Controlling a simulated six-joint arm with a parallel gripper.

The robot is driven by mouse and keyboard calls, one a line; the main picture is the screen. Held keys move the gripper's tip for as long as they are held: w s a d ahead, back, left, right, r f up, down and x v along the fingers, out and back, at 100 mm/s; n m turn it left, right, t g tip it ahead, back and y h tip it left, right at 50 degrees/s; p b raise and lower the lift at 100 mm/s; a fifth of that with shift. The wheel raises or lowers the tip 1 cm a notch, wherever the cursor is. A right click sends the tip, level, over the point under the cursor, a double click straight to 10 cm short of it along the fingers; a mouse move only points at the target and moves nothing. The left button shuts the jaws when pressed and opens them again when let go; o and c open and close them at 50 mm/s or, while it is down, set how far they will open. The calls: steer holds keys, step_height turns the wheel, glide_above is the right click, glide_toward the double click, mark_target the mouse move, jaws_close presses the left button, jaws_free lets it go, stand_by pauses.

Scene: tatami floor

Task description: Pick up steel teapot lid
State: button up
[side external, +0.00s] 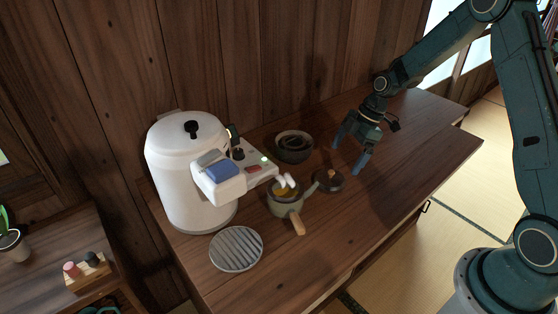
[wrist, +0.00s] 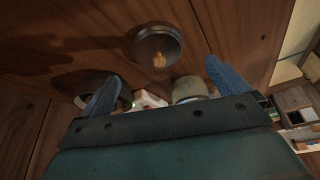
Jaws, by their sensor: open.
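A round, dark metallic lid (side external: 326,182) with a small wooden-looking knob lies on the wooden table, just right of a small pot (side external: 285,207). It is the only lid-like piece I see lying on the table, and it also shows in the wrist view (wrist: 152,42), top centre, with its knob facing the camera. My gripper (side external: 347,158) is open and empty, its blue fingers pointing down above the table, to the right of the lid and apart from it. In the wrist view the lid appears beyond the fingertips, between their lines.
A stack of dark bowls (side external: 294,151) stands behind the lid, near the wooden wall. The pot has a wooden handle and something yellow and white inside. A large white cooker (side external: 183,160) with a projecting panel and a round grill rack (side external: 236,263) are at left. The table's right end is clear.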

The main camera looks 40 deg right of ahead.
mark_target(332, 176)
steer(key=shift+x, duration=1.45)
steer(key=shift+f, duration=0.1)
steer(key=shift+w+x, duration=0.2)
steer(key=shift+x, duration=2.3)
steer(key=shift+c, duration=0.2)
steer(key=c, duration=0.9)
